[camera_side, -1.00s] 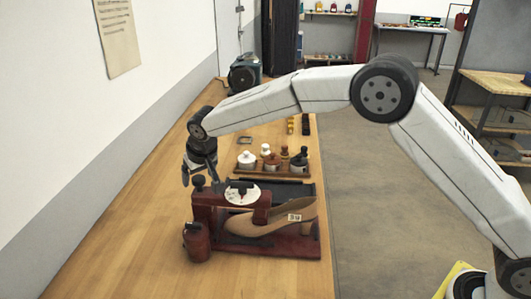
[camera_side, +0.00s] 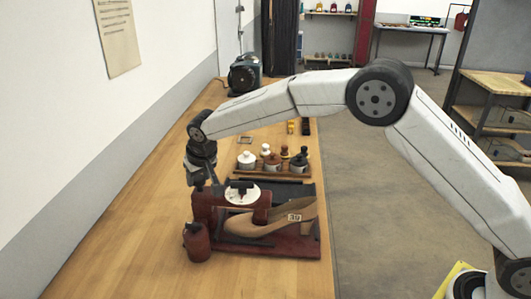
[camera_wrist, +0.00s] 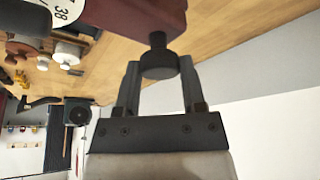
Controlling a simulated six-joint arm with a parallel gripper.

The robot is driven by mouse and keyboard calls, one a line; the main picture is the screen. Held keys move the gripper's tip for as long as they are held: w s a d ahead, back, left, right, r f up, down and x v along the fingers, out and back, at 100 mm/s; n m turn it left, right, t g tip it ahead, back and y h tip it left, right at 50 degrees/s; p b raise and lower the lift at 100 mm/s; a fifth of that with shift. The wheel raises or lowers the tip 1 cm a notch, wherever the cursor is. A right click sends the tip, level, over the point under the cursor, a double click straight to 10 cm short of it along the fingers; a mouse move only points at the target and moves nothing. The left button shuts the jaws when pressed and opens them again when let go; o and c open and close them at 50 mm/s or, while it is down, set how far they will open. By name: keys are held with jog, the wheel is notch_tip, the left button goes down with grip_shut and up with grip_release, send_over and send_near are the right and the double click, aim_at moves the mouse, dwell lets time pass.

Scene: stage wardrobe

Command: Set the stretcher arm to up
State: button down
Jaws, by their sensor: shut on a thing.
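The dark red shoe stretcher (camera_side: 205,207) stands on the wooden bench, with a black knob (camera_wrist: 158,60) on a short stem at the left end of its raised red arm (camera_wrist: 135,14). A white dial (camera_side: 242,195) sits on top of it, and part of the dial shows in the wrist view (camera_wrist: 62,10). A tan heeled shoe (camera_side: 270,224) with a "39" tag lies on the stretcher. My gripper (camera_side: 200,180) is over the left end of the arm and shut on the black knob, one finger each side. In the side view the gripper hides the knob.
A red canister (camera_side: 196,243) stands close at the stretcher's front left. A wooden tray (camera_side: 272,174) with several bottles is behind it, and a dark blue machine (camera_side: 244,74) stands at the bench's far end. The bench's left side (camera_side: 120,220) is clear.

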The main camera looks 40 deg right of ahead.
notch_tip(320, 180, up, 10)
jog(key=shift+r, duration=0.25)
jog(key=shift+c, duration=0.9)
grip_release()
jog(key=shift+r, duration=0.1)
jog(key=v, duration=0.7)
jog(key=shift+r, duration=0.3)
jog(key=shift+s, duration=0.15)
